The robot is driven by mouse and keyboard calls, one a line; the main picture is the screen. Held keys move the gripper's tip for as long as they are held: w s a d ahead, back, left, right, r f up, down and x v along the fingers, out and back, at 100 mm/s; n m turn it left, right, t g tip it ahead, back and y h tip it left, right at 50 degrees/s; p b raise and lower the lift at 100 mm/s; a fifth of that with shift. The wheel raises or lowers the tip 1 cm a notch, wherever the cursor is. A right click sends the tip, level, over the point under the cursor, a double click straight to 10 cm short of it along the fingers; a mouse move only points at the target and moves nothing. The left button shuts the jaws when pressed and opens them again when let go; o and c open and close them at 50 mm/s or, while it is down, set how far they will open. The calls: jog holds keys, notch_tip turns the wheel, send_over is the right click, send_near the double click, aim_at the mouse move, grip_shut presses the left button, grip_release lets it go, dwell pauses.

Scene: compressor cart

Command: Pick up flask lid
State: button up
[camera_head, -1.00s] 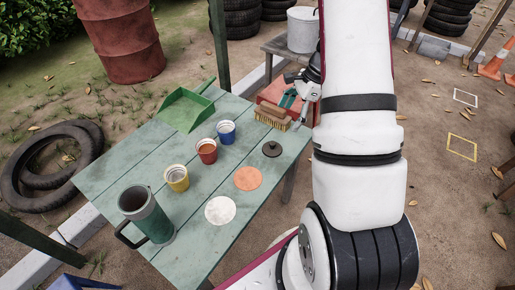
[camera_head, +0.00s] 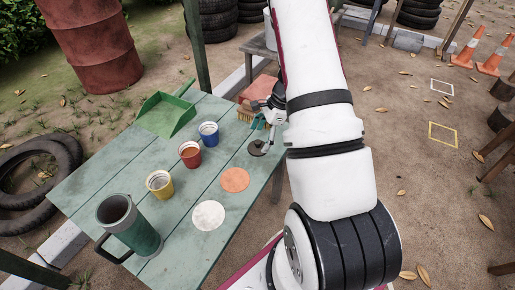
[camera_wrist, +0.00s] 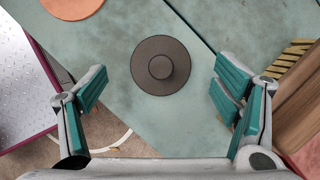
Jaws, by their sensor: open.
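The flask lid, a dark round disc with a raised knob, lies on the green table near its right edge (camera_head: 257,148). In the wrist view the lid (camera_wrist: 160,65) is seen from above, beyond and between the fingertips. My gripper (camera_wrist: 160,88) is open and empty, with teal finger pads on either side of the lid and not touching it. The open green flask (camera_head: 130,226) stands at the table's near left corner.
The table (camera_head: 108,180) also holds an orange disc (camera_head: 235,180), a white disc (camera_head: 208,215), yellow (camera_head: 160,184), red (camera_head: 190,154) and blue (camera_head: 208,133) cups, and a green dustpan (camera_head: 166,115). A brush (camera_head: 245,113) lies beside my gripper. The wrist view shows its bristles (camera_wrist: 290,58) near the right finger.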

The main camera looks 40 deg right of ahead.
aim_at(258, 141)
jog(key=x, duration=0.3)
jog(key=shift+f+b, duration=0.15)
jog(key=shift+b, duration=0.25)
jog(key=c, duration=1.2)
